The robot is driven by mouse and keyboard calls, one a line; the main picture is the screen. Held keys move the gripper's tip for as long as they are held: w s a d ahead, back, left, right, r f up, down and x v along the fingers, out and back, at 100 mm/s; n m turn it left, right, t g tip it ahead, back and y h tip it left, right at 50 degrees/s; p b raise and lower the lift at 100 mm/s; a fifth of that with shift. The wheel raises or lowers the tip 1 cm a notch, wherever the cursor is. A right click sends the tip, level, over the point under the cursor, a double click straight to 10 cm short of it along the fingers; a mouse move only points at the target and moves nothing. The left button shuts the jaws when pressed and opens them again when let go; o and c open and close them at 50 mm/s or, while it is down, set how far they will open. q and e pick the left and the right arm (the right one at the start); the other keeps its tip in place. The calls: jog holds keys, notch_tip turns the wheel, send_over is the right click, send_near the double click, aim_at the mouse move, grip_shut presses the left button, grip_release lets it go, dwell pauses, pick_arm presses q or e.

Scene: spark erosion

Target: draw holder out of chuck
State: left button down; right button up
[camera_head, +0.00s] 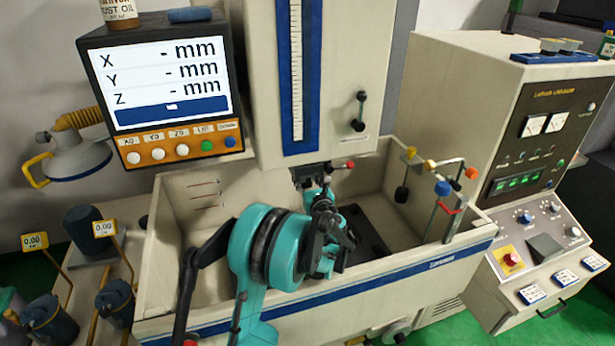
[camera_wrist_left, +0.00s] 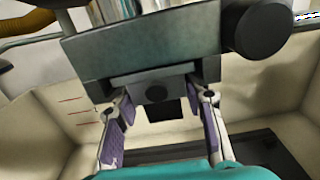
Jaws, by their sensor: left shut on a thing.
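The chuck (camera_head: 308,172) hangs under the machine head above the tank; in the left wrist view it is a wide dark grey block (camera_wrist_left: 140,45) with a black round knob at its right. The holder (camera_wrist_left: 157,92), a dark block with a round mark on its face, sits directly below the chuck, with no clear gap between them. My left gripper (camera_wrist_left: 160,100) has its purple-padded fingers on either side of the holder, shut on it. In the head view my left gripper (camera_head: 322,196) is up at the chuck, and the arm hides the holder. My right gripper is not in view.
The tank (camera_head: 175,235) has beige walls around the work area. Colored-knob rods (camera_head: 442,188) stand at its right side. A display panel (camera_head: 165,75) hangs at upper left and a control cabinet (camera_head: 540,130) stands at right. Room is open below the chuck.

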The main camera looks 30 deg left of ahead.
pick_arm(q)
jog(key=shift+b+v, duration=0.65)
jog(key=shift+v, duration=1.1)
jog(key=shift+v, duration=1.25)
jog(key=b, duration=0.2)
send_near(308, 182)
jog(key=shift+s+d+r, duration=0.25)
jog(key=shift+s+d, duration=0.25)
jog(key=shift+s, duration=0.15)
dwell(0.4)
jog(key=shift+r, duration=0.1)
